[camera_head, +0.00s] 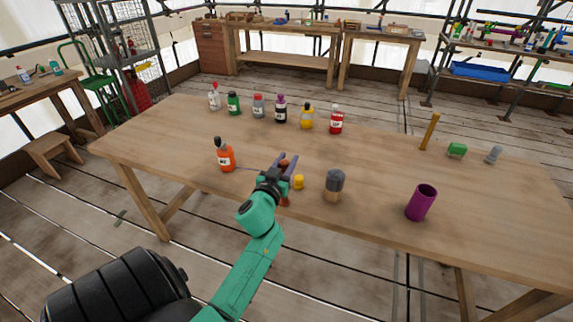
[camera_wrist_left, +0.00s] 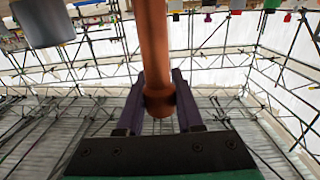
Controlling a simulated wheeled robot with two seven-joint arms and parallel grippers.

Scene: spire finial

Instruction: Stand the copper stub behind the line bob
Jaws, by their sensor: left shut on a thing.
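My left gripper (camera_head: 284,163) is shut on the copper stub (camera_head: 285,194), near the front of the long table. In the left wrist view, the copper stub (camera_wrist_left: 154,50) is a long copper-brown rod with a thicker end (camera_wrist_left: 159,101) between the purple fingers (camera_wrist_left: 158,95). Part of it is hidden by the gripper in the head view. Nothing is clearly marked as the line bob. A small yellow piece (camera_head: 298,181) stands just right of the gripper, and a grey-topped piece with a wooden lower part (camera_head: 335,186) stands farther right. My right gripper is not in view.
An orange bottle (camera_head: 225,158) stands left of the gripper. Several bottles line the back, including a red one (camera_head: 337,122). A purple cup (camera_head: 421,203) stands at the right front; a green block (camera_head: 457,150) lies beyond. The table between the bottles and the purple cup is mostly clear.

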